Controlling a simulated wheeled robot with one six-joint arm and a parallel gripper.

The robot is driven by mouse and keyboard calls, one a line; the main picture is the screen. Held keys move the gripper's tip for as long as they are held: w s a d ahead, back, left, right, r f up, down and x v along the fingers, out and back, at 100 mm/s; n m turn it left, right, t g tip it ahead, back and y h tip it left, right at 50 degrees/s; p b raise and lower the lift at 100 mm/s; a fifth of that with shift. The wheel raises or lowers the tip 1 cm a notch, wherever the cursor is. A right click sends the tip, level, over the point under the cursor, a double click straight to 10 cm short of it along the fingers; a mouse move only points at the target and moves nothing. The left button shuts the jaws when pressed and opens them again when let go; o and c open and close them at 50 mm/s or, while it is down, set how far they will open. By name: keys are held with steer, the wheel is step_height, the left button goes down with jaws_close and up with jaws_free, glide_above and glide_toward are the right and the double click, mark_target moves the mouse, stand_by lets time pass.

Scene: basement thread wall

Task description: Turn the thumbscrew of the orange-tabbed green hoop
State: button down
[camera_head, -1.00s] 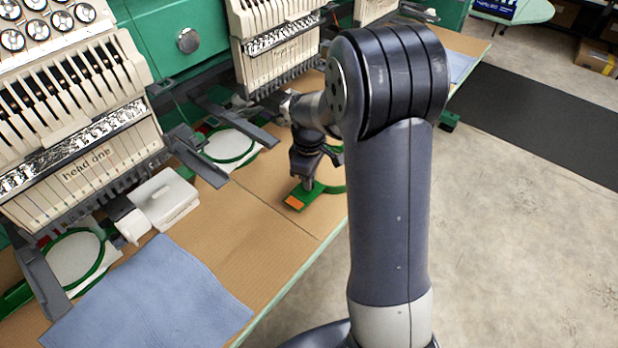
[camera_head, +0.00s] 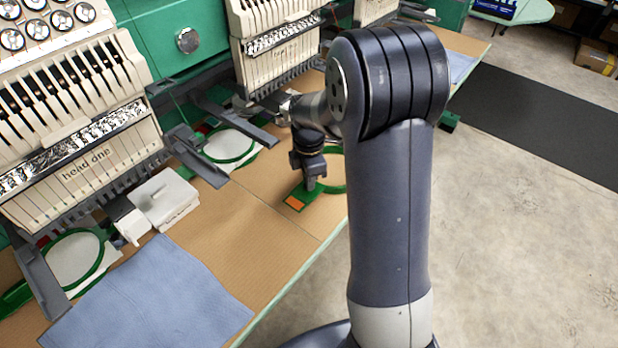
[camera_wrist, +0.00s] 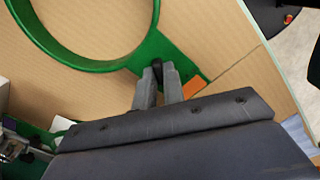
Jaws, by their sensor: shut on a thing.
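The green hoop (camera_wrist: 152,17) lies flat on the cardboard-brown table top, and part of it shows behind my arm in the head view (camera_head: 333,187). Its orange tab (camera_head: 295,202) sits on the hoop's green bracket end; the tab also shows in the wrist view (camera_wrist: 194,87). The dark thumbscrew (camera_wrist: 157,66) stands on the bracket where it joins the ring. My gripper (camera_wrist: 158,78) points down over the bracket with its fingertips closed around the thumbscrew. In the head view my gripper (camera_head: 310,186) hides the thumbscrew.
A second green hoop (camera_head: 230,146) lies under a middle machine head, and another (camera_head: 75,257) under head one. A white box (camera_head: 165,196) and blue cloth (camera_head: 150,298) lie to the left. Grey machine arms (camera_head: 200,160) overhang the table. Bare table surrounds the hoop's near side.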

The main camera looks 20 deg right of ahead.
stand_by(0.3)
steer(key=c, duration=1.5)
jaws_free()
step_height(320, 180, up, 11)
steer(key=shift+f, duration=0.1)
step_height(320, 180, down, 11)
